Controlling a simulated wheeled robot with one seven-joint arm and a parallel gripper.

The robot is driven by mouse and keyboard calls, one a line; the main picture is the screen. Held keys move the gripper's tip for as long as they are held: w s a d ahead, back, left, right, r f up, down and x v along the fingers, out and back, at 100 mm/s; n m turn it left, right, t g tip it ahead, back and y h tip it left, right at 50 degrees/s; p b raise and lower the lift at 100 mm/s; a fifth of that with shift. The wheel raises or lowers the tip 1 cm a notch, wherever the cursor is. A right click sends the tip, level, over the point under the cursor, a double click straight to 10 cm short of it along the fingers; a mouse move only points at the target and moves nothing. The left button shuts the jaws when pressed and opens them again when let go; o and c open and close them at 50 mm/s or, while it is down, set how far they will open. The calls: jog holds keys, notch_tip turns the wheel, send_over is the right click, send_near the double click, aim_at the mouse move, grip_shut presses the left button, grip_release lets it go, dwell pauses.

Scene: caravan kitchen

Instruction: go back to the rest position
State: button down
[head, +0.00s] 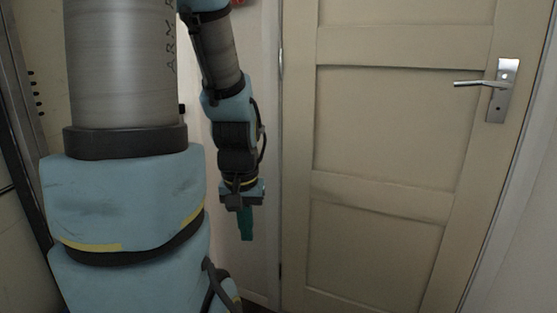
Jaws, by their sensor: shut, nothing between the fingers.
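My gripper (246,224) hangs at the end of my blue and grey arm, left of the middle in the head view. Its green fingers point down and are shut, with nothing seen between them. It is in front of the pale wall strip beside the door, apart from the door as far as I can tell. My thick upper arm fills the left of the view and hides what is behind it.
A closed cream panelled door (385,130) fills the right of the view. Its metal lever handle (484,84) is at the upper right. A pale panel (40,60) with dark vent slots stands at the far left. Little floor shows.

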notch_tip(320, 180, up, 21)
jog(key=p, duration=1.9)
jog(key=shift+r, duration=0.15)
